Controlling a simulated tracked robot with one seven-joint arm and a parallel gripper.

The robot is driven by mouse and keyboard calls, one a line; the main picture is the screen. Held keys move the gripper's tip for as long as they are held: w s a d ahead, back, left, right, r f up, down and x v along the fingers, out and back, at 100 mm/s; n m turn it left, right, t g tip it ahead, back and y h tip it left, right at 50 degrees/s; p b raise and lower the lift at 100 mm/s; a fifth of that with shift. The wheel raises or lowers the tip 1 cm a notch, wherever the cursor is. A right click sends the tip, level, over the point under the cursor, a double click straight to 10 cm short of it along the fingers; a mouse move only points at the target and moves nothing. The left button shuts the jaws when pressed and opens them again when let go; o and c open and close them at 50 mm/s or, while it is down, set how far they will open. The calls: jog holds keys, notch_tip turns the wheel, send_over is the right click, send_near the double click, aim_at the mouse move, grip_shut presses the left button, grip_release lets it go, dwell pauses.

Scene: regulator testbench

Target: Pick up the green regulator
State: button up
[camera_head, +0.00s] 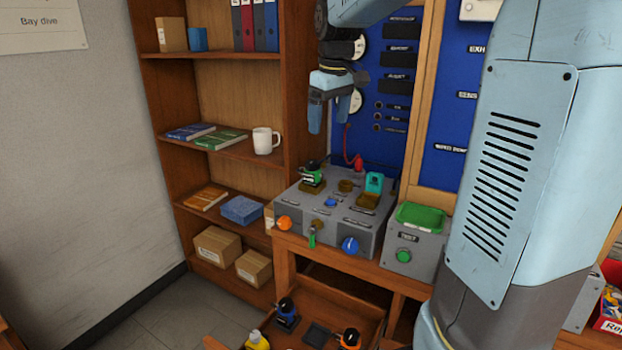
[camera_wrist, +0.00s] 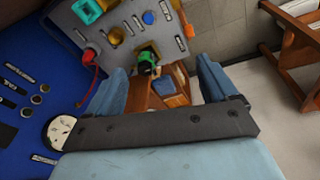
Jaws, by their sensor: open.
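The green regulator (camera_head: 312,177), green with a black top, sits upright on a brass-coloured mount at the left rear of the grey test box (camera_head: 285,205). In the wrist view the green regulator (camera_wrist: 147,60) shows between my fingers, farther off than their tips. My gripper (camera_head: 330,122) is open and empty, pointing down above the box, apart from the regulator. In the wrist view my gripper (camera_wrist: 160,75) has its two blue fingers spread wide.
A teal part (camera_head: 374,183) and a red part with a hose (camera_head: 357,162) stand at the box's right rear. A blue panel (camera_head: 395,85) rises behind. A wooden shelf (camera_head: 215,55) stands to the left. An open drawer (camera_head: 318,297) below holds several regulators.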

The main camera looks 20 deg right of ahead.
aim_at(312, 161)
jog(key=w+f+n+g, duration=0.1)
jog(key=w+f+n, duration=0.15)
jog(key=w, duration=0.55)
jog(key=w+f+n+g, duration=0.1)
jog(key=w+f, duration=0.3)
jog(key=w, duration=0.4)
jog(key=f, duration=0.8)
jog(key=shift+a, duration=0.25)
jog(key=shift+d+f, duration=0.15)
jog(key=shift+f, duration=1.2)
jog(key=shift+d+f, duration=0.15)
jog(key=shift+f, duration=1.2)
jog(key=shift+c, duration=0.2)
jog(key=c, duration=1.5)
